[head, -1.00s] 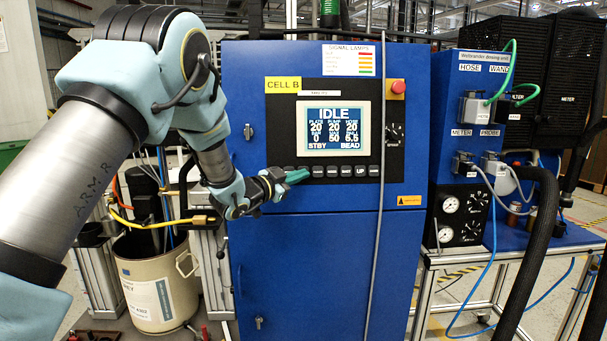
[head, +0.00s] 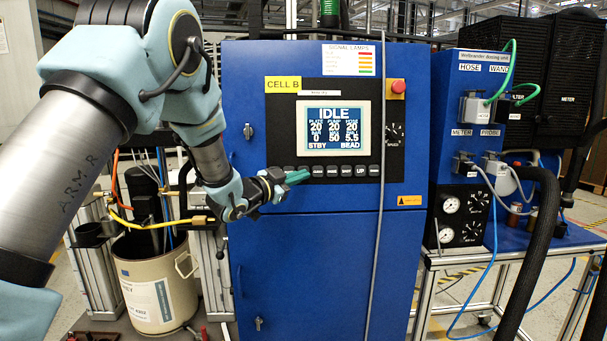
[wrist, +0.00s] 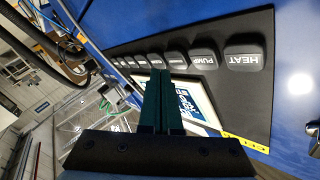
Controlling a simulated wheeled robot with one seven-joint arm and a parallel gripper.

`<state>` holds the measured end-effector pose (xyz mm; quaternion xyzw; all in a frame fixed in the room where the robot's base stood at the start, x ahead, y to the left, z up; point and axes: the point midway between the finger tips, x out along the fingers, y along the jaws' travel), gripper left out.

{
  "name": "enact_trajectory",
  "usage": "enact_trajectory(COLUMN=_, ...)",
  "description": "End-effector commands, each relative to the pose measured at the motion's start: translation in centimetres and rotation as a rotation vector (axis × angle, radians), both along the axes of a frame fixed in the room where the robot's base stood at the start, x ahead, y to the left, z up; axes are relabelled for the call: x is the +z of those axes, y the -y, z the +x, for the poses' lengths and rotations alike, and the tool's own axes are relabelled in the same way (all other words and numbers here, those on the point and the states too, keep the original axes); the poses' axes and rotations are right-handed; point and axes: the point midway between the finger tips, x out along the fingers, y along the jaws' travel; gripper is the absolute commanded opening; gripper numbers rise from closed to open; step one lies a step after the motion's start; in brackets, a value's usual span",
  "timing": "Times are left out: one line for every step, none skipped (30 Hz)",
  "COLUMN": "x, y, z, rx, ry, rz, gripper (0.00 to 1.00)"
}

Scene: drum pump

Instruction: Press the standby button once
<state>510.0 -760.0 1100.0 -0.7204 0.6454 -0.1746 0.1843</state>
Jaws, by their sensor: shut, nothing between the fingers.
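The control panel on the blue cabinet has a row of dark buttons (head: 347,171) below a lit screen (head: 334,128). The screen reads IDLE, with STBY and BEAD along its bottom. In the wrist view the HEAT button (wrist: 243,58) and PUMP button (wrist: 204,59) are readable; smaller labels are not, so I cannot tell which is standby. My gripper (head: 306,175) is shut and empty, its green fingers pointing right along the left part of the row and hiding some buttons. The fingertips (wrist: 161,74) appear close to the middle buttons; contact cannot be told.
A red stop button (head: 397,87) and a rotary knob (head: 393,132) sit right of the screen. A grey cable (head: 379,240) hangs down the cabinet front, right of the buttons. A drum (head: 155,285) stands at the lower left.

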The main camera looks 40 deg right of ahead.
Motion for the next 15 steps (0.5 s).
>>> enact_trajectory(x=0.1, y=-0.2, z=-0.3, rx=-0.001, ry=0.000, rz=-0.002, gripper=0.00)
enact_trajectory(x=0.1, y=-0.4, z=-0.6, rx=0.000, ry=0.000, rz=-0.001, gripper=0.00)
enact_trajectory(x=0.1, y=-0.7, z=-0.9, rx=0.000, ry=0.000, rz=-0.001, gripper=0.00)
enact_trajectory(x=0.2, y=-0.9, z=-1.1, rx=0.000, ry=0.000, rz=-0.001, gripper=0.00)
enact_trajectory(x=0.3, y=-1.1, z=-1.3, rx=0.000, ry=0.000, rz=-0.001, gripper=0.00)
enact_trajectory(x=0.3, y=-1.3, z=-1.6, rx=0.000, ry=0.000, rz=-0.001, gripper=0.00)
enact_trajectory(x=0.4, y=-1.5, z=-1.8, rx=0.000, ry=0.000, rz=-0.001, gripper=0.00)
enact_trajectory(x=0.4, y=-1.6, z=-2.0, rx=-0.001, ry=0.000, rz=-0.002, gripper=0.00)
enact_trajectory(x=0.5, y=-1.9, z=-2.3, rx=-0.001, ry=0.000, rz=-0.002, gripper=0.00)
enact_trajectory(x=0.5, y=-2.0, z=-2.6, rx=-0.001, ry=0.000, rz=-0.002, gripper=0.00)
enact_trajectory(x=0.6, y=-2.2, z=-2.8, rx=-0.001, ry=0.000, rz=-0.002, gripper=0.00)
enact_trajectory(x=0.7, y=-2.4, z=-3.0, rx=-0.001, ry=0.000, rz=-0.002, gripper=0.00)
enact_trajectory(x=0.7, y=-2.5, z=-3.2, rx=-0.001, ry=0.000, rz=-0.002, gripper=0.00)
enact_trajectory(x=0.8, y=-2.6, z=-3.3, rx=-0.001, ry=0.000, rz=-0.002, gripper=0.00)
enact_trajectory(x=0.8, y=-2.7, z=-3.4, rx=-0.001, ry=0.000, rz=0.000, gripper=0.00)
